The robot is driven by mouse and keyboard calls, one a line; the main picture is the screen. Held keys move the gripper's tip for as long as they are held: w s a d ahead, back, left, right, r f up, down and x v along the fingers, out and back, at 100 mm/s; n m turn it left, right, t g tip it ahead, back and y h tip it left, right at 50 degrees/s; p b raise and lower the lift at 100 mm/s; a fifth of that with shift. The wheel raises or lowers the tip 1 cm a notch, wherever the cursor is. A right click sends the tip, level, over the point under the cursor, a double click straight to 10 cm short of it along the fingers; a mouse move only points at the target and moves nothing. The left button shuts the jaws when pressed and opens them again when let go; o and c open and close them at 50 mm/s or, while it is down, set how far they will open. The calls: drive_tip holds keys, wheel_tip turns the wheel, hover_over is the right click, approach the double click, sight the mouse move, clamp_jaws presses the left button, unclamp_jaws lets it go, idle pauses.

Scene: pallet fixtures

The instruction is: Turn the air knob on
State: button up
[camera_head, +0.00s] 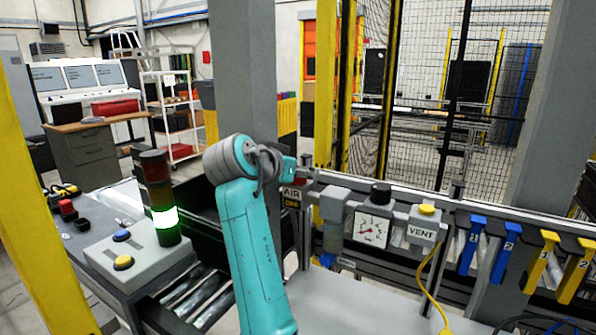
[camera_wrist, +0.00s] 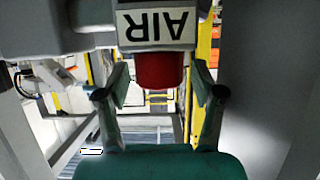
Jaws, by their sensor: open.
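The air knob (camera_wrist: 160,72) is red and sits under a white AIR label (camera_wrist: 157,25), which appears upside down in the wrist view. My gripper (camera_wrist: 161,84) is open, with one finger on each side of the knob and a visible gap on both sides. In the head view, my gripper (camera_head: 291,170) is at the air unit, above a dark sign (camera_head: 292,198) reading AIR and OFF. The knob is mostly hidden there by my gripper and arm.
Right of the sign are a pressure gauge (camera_head: 373,229), a grey VENT box (camera_head: 424,228) with a yellow button, and blue handles (camera_head: 472,244) and yellow handles (camera_head: 541,262). A stack light (camera_head: 162,200) glowing green stands on a button box (camera_head: 135,262) to the left.

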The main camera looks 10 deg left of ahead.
drive_tip(key=c, duration=1.2)
drive_tip(key=shift+o, duration=0.2)
drive_tip(key=shift+d+n+y, duration=0.1)
drive_tip(key=shift+n+y, duration=0.3)
drive_tip(key=shift+n+t+y, duration=0.4)
drive_tip(key=shift+n+y, duration=0.6)
drive_tip(key=shift+y, duration=0.2)
drive_tip(key=n+y, duration=0.3)
drive_tip(key=y, duration=0.1)
drive_tip(key=shift+d+n, duration=0.1)
drive_tip(key=shift+n, duration=0.3)
drive_tip(key=n+g+y, duration=0.1)
drive_tip(key=n+y, duration=0.2)
drive_tip(key=y, duration=0.1)
drive_tip(key=shift+g, duration=0.4)
drive_tip(key=shift+n+g+y, duration=1.3)
drive_tip(key=shift+n+y, duration=0.3)
drive_tip(key=shift+n, duration=0.3)
drive_tip(key=shift+a, duration=0.2)
